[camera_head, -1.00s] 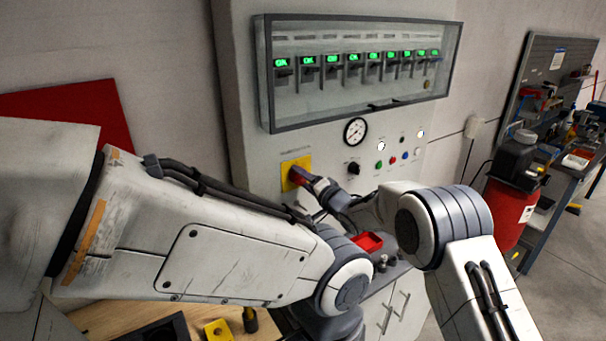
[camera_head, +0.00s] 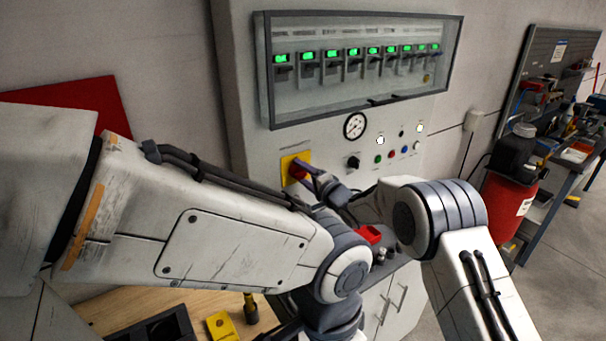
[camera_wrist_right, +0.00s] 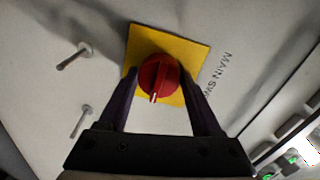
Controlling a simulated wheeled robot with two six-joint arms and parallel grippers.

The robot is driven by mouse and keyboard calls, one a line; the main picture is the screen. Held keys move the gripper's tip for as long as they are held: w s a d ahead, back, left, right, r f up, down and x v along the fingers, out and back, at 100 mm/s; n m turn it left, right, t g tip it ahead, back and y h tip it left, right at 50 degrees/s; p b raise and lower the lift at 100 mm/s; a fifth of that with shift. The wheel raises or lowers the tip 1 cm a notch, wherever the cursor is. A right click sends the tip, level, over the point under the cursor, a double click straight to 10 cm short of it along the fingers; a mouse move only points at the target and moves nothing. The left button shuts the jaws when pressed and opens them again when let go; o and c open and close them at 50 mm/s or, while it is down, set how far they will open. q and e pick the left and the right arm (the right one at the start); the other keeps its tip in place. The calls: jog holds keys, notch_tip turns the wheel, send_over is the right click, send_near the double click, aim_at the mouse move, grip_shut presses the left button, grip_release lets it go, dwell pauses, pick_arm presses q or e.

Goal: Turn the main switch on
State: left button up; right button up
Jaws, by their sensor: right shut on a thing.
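The main switch is a round red knob (camera_wrist_right: 158,75) on a yellow square plate (camera_wrist_right: 190,55), with a partly hidden "MAIN SW…" label beside it in the right wrist view. A pale mark on the knob points towards the bottom of that view. The knob also shows in the head view (camera_head: 299,172) on the grey cabinet front. My right gripper (camera_wrist_right: 161,78) is shut on the knob, one dark finger on each side. In the head view the right gripper (camera_head: 305,174) reaches the plate from the lower right. My left arm crosses the foreground; its gripper is not visible.
The cabinet (camera_head: 245,100) has a glazed row of breakers with green marks (camera_head: 352,52) above the switch. A gauge (camera_head: 355,126), a black knob (camera_head: 353,162) and small coloured buttons sit to the right. A red drum (camera_head: 508,203) and workbench stand farther right.

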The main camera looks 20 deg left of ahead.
jog(key=o, duration=1.4)
jog(key=shift+s+d+b, duration=0.35)
jog(key=shift+d+b, duration=0.05)
jog(key=shift+d, duration=0.1)
jog(key=shift+b+v, duration=1.95)
jog(key=shift+v, duration=2.75)
jog(key=shift+r, duration=0.1)
